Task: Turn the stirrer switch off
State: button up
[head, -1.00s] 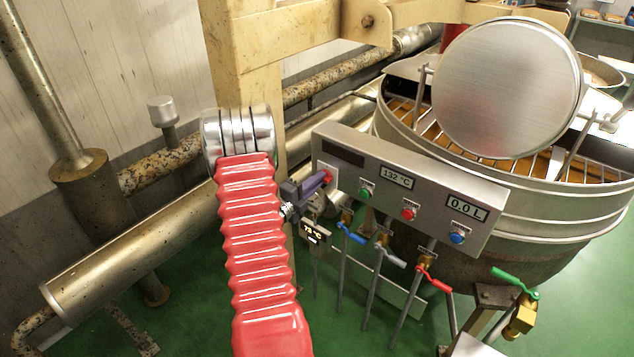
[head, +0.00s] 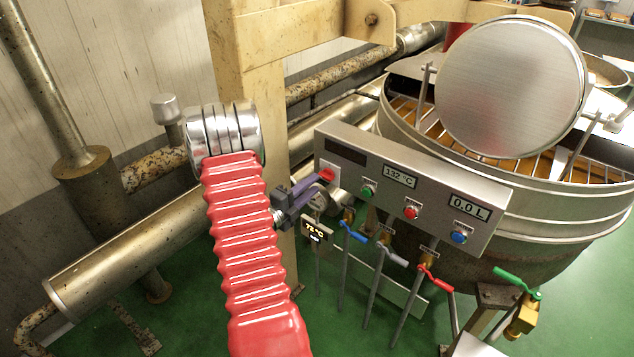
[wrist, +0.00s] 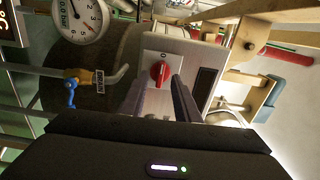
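The red stirrer switch (head: 328,174) is a rotary knob on a pale plate at the left end of the steel control panel (head: 445,192). In the wrist view the red knob (wrist: 160,72) is elongated, roughly upright in the picture and slightly tilted, with a small mark above it that looks like a 0. My gripper (head: 325,183) is just in front of and below the knob in the head view. In the wrist view its two fingers (wrist: 159,84) are apart, one on each side of the knob's lower end, with nothing held. I cannot tell whether they touch it.
The panel also carries green (head: 367,191), red (head: 411,212) and blue (head: 459,236) buttons. Below it are pipes with blue (head: 351,233), grey and red valve handles. The kettle (head: 540,225) stands behind. A beige post (head: 243,60) rises behind my arm.

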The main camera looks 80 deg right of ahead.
jog(key=v, duration=0.9)
jog(key=shift+w, duration=0.1)
dwell(0.5)
